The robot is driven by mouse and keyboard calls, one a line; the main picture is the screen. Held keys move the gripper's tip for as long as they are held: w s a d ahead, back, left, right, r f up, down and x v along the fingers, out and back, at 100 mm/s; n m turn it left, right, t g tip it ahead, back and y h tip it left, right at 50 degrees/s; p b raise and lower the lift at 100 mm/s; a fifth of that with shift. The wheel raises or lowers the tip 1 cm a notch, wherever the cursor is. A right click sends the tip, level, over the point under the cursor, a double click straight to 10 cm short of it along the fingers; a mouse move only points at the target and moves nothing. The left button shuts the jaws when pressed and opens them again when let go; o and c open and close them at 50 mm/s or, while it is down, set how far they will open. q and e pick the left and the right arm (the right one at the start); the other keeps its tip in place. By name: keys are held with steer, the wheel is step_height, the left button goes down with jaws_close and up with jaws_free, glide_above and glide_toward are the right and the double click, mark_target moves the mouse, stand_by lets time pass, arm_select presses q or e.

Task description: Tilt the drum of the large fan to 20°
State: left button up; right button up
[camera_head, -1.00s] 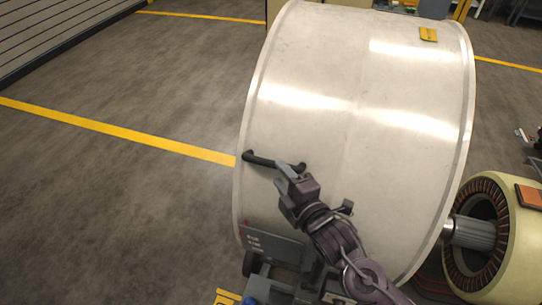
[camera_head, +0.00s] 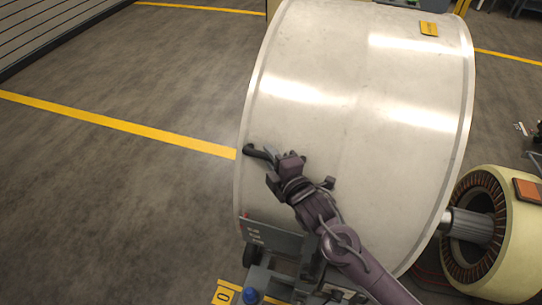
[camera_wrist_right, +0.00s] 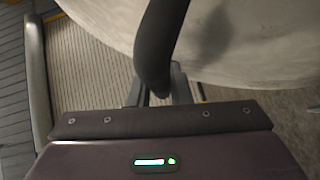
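The large fan's drum (camera_head: 340,140) is a broad white cylinder filling the middle of the head view. A black bar handle (camera_head: 256,151) is fixed to its left side. My right gripper (camera_head: 271,172) is at this handle and hides its right part. In the right wrist view the handle (camera_wrist_right: 160,45) comes down from the top towards the grey fingers (camera_wrist_right: 158,88), which show on both sides of its lower end. Whether they clamp it is unclear. My left gripper is out of view. No angle scale can be read.
A grey stand (camera_head: 275,238) with a small label plate is below the drum. A cream motor housing with copper windings (camera_head: 472,260) stands at the right, joined by a grey shaft (camera_head: 470,225). Open floor (camera_head: 110,200) with a yellow line (camera_head: 120,124) lies at the left.

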mark_target(234, 167)
jaws_close()
steer(key=shift+a+f, duration=0.15)
steer(key=shift+a, duration=0.05)
steer(key=w+a+f, duration=0.1)
steer(key=a+f, duration=0.1)
steer(key=a, duration=0.1)
steer(key=w+a+f+n+g+h, duration=0.1)
steer(key=a+f, duration=0.2)
steer(key=w+a+f+n+g+h, duration=0.1)
steer(key=a+f, duration=0.1)
steer(key=a, duration=0.1)
steer(key=shift+a+f+b, duration=0.1)
steer(key=shift+f+b, duration=0.15)
steer(key=shift+b, duration=0.1)
steer(key=shift+f, duration=0.15)
steer(key=shift+s+f, duration=0.1)
steer(key=o, duration=0.6)
jaws_free()
steer(key=shift+o, duration=1.2)
steer(key=shift+w+a, duration=0.2)
